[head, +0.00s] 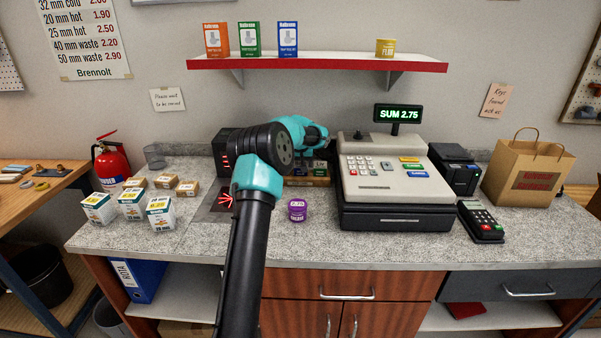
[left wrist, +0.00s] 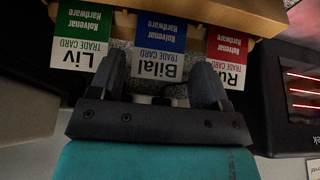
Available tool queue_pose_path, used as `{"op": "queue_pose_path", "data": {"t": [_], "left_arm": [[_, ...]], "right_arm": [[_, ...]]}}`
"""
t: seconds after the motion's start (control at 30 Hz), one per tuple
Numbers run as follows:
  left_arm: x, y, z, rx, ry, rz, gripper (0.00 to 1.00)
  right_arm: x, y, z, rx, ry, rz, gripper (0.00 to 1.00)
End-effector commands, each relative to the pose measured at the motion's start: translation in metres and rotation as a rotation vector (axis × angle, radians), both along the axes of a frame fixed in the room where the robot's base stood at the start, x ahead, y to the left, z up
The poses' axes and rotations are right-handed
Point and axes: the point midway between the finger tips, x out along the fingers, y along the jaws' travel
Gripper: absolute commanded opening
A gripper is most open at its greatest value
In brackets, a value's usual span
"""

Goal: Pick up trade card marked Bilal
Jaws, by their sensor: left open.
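The blue and white trade card marked Bilal (left wrist: 158,42) stands upside down in the left wrist view, in the middle of a row. Its lower part lies between the two fingers of my left gripper (left wrist: 160,70). The gripper is open, one finger on each side of the card, and I cannot tell whether they touch it. In the head view my left arm partly covers the card box (head: 308,181), and the fingers are hard to make out. My right gripper is not in view.
A green card marked Liv (left wrist: 80,42) and a partly hidden red card (left wrist: 228,62) flank it. The cash register (head: 395,180) stands right of the box. A purple tin (head: 297,210) stands in front. Several small boxes (head: 130,205) stand at left.

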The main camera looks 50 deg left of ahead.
Motion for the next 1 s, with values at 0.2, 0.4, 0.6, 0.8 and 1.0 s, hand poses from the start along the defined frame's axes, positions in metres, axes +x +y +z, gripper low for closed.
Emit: {"op": "queue_pose_path", "data": {"t": [0.2,0.4,0.6,0.8,1.0], "left_arm": [[0.008,0.007,-0.028,0.000,0.000,0.000,0.70],[0.010,0.008,-0.032,0.000,0.000,0.000,0.70],[0.009,0.008,-0.032,0.000,0.000,0.000,0.70],[0.009,0.008,-0.032,0.000,0.000,0.000,0.67],[0.009,0.008,-0.032,0.000,0.000,0.000,0.48]], "right_arm": [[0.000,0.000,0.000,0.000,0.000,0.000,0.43],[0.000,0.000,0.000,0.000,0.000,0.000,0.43],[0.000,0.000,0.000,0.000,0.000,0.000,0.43],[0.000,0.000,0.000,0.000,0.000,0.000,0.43],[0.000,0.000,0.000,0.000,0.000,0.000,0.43]]}}
